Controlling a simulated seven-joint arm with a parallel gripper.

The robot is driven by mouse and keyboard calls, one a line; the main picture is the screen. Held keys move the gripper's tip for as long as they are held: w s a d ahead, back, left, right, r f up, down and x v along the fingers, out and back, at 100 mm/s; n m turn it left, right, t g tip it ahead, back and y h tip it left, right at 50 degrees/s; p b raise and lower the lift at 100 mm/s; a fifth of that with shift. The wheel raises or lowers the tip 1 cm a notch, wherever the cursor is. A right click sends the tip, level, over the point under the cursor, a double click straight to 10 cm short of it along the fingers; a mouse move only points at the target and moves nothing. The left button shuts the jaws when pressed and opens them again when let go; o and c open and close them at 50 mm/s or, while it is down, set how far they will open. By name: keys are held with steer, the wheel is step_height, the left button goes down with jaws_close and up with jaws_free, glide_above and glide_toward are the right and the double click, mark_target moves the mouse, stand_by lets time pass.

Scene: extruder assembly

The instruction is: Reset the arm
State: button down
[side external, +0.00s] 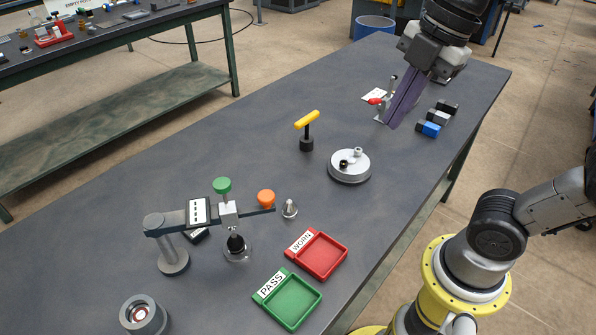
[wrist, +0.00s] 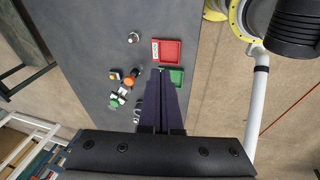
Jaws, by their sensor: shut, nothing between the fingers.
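My gripper (side external: 391,122) is shut and empty, with long purple fingers pointing down above the far right part of the dark table (side external: 90,285). In the wrist view my gripper (wrist: 170,72) shows its fingers together with nothing between them. In the side view the fingers partly cover a small stand with a red tip (side external: 375,101). I cannot tell how high above the table the fingertips are.
A round metal plate (side external: 350,168) and a yellow-handled tool (side external: 307,122) stand mid-table. Blue and black blocks (side external: 429,128) sit right of my fingers. A gauge stand (side external: 172,258), red WORN tray (side external: 343,243), green PASS tray (side external: 293,325) and ring (side external: 125,316) are nearer.

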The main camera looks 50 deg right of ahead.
steer(key=s+d+f+m+t+h, duration=0.1)
steer(key=f+m, duration=0.6)
steer(key=m, duration=0.9)
steer(key=s+d+t, duration=0.1)
steer(key=s+d, duration=0.1)
steer(key=d, duration=0.1)
steer(key=shift+s+d+f+m+t+h, duration=0.15)
steer(key=shift+s+f+m+t+h, duration=0.15)
steer(key=shift+s+f+m+t, duration=0.1)
